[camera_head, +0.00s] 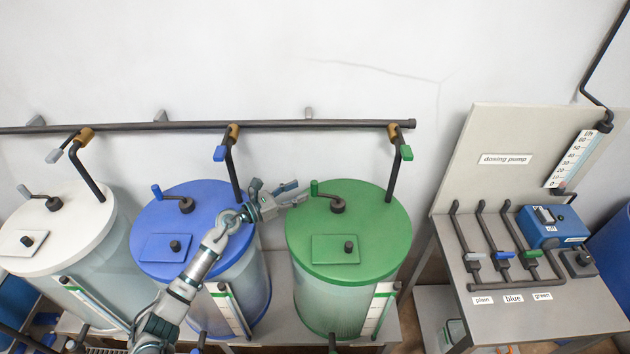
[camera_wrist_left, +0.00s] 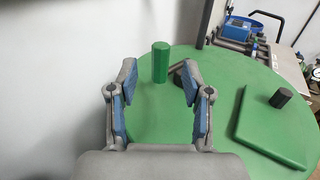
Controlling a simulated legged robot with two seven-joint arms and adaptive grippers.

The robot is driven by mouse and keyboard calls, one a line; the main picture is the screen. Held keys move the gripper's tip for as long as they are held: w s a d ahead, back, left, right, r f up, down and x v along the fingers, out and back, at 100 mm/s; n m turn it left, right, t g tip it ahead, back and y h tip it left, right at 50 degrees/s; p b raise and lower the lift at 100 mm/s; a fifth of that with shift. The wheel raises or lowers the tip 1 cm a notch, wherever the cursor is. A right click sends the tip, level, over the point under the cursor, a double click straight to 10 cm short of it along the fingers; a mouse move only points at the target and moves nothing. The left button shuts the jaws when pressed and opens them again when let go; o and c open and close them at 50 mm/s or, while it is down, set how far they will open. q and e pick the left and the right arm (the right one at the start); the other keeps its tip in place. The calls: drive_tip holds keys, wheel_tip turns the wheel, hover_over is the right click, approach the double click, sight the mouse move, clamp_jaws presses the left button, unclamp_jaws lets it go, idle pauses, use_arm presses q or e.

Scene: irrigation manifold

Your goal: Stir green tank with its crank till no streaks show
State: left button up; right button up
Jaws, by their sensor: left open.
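The green tank (camera_head: 305,285) stands right of the blue tank, under a green lid (camera_head: 385,235). Its crank (camera_head: 337,204) has a dark hub and arm, with an upright green handle (camera_head: 314,187) at the lid's left rear. My left gripper (camera_head: 301,193) is open at the lid's left edge, close to the handle. In the left wrist view, the green handle (camera_wrist_left: 160,62) stands beyond and between the open fingers (camera_wrist_left: 158,82); contact cannot be told. The tank wall looks pale and greenish; streaks cannot be made out clearly. My right gripper is out of view.
The blue tank (camera_head: 150,220) and white tank (camera_head: 85,240) stand to the left, with their own cranks. A dark pipe (camera_head: 270,124) with drop valves runs behind the tanks. A dosing pump bench (camera_head: 590,315) stands at right. A square hatch (camera_head: 322,257) lies on the green lid.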

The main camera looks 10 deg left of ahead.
sight(314, 182)
use_arm(q)
drive_tip(key=x, duration=0.5)
drive_tip(key=shift+w+d+r+p, duration=0.1)
drive_tip(key=shift+w+d+p, duration=0.05)
drive_tip(key=shift+w+p, duration=0.15)
drive_tip(key=shift+w+d, duration=0.2)
drive_tip(key=shift+d, duration=0.2)
clamp_jaws()
